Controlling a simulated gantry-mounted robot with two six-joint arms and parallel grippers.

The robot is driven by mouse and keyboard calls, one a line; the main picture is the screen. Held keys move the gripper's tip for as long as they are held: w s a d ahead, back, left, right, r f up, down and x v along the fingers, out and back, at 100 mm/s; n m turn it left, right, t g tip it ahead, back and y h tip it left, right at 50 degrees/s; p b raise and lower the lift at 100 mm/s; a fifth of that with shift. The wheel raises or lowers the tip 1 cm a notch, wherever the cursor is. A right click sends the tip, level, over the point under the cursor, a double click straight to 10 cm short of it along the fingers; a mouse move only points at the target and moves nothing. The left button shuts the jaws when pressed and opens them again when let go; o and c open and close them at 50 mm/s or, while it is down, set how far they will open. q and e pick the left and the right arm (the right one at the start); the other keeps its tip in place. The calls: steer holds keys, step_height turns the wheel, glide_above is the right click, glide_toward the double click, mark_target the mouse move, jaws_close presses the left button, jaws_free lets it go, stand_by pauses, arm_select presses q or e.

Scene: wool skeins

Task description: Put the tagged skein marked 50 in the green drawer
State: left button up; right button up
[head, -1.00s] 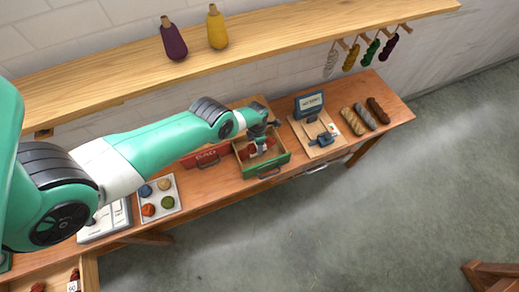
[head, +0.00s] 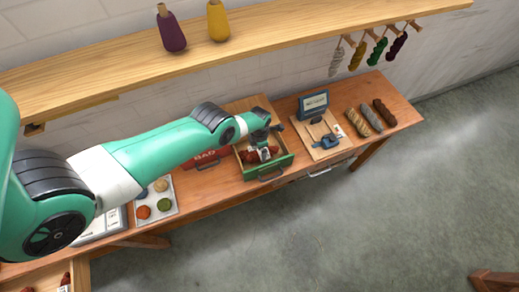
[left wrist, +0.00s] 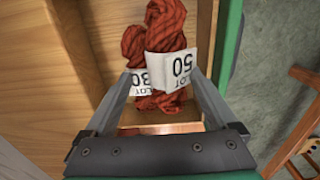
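The green drawer (head: 284,164) is pulled out from the workbench, and its green wall also shows in the left wrist view (left wrist: 229,50). A dark red skein tagged 50 (left wrist: 166,27) lies in it, partly over another red skein (left wrist: 133,42) whose tag is partly hidden and seems to read 30. In the head view the red skeins (head: 273,151) show under my left gripper (head: 261,144). My left gripper (left wrist: 162,75) is open, its fingers apart at the near ends of the skeins. My right gripper is out of view.
A tray of yarn balls (head: 170,207) is farther left. A wooden board with a blue device (head: 313,102) and several skeins (head: 371,117) lie right. A crate with red skeins (head: 75,272) is at bottom left.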

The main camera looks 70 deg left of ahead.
arm_select(q)
step_height(320, 180, up, 12)
steer(key=p, duration=1.2)
steer(key=shift+r, duration=0.2)
